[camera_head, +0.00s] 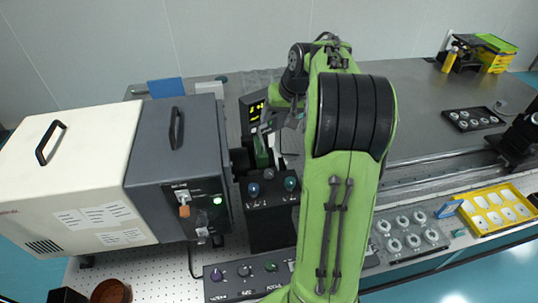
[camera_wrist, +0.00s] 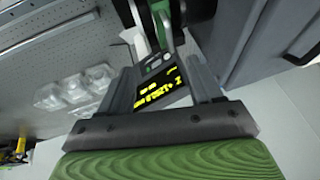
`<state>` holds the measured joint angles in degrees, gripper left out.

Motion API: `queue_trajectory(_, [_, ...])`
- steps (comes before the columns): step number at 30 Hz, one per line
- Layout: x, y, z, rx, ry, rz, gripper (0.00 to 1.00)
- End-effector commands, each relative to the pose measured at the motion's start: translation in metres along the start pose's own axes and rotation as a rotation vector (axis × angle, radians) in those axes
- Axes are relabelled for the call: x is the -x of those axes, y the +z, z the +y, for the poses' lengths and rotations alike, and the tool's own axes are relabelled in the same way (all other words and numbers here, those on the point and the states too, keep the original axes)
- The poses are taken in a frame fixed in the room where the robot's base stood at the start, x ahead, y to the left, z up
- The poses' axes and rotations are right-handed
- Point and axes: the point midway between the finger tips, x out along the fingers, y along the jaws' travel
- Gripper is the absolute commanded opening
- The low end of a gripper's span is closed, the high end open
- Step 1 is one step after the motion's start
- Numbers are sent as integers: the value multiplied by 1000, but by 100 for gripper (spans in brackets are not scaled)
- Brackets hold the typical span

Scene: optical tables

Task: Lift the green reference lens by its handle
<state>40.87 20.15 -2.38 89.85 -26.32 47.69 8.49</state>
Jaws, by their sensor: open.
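A green upright piece, which looks like the reference lens (camera_head: 261,151), stands at the black instrument in the middle of the head view. Its lower part is hidden behind the knobbed black box. In the wrist view a green strip (camera_wrist: 177,13) shows beyond the fingers, with a grey piece beside it that may be the handle (camera_wrist: 162,30). My gripper (camera_wrist: 163,62) is open, with one finger on each side of this area and nothing visibly held. In the head view my gripper (camera_head: 268,128) is small and partly hidden close above the green piece. I cannot tell whether they touch.
A display with yellow digits (camera_head: 254,107) stands just behind. The large white and dark grey housing (camera_head: 150,165) is close on the left. The black box with coloured knobs (camera_head: 270,205) is in front. A grey tray of rings (camera_head: 408,235) and yellow tray (camera_head: 497,208) lie right.

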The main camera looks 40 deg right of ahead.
Motion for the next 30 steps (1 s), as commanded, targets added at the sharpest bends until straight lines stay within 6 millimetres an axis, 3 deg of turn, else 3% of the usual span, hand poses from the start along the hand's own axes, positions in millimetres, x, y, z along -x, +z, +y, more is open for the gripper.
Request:
queue_trajectory(10, [-85,3,-1,1,0,-7,64])
queue_trajectory(22, [-144,1,-6,3,0,-5,64])
queue_trajectory(30, [-151,1,-6,3,1,-1,64])
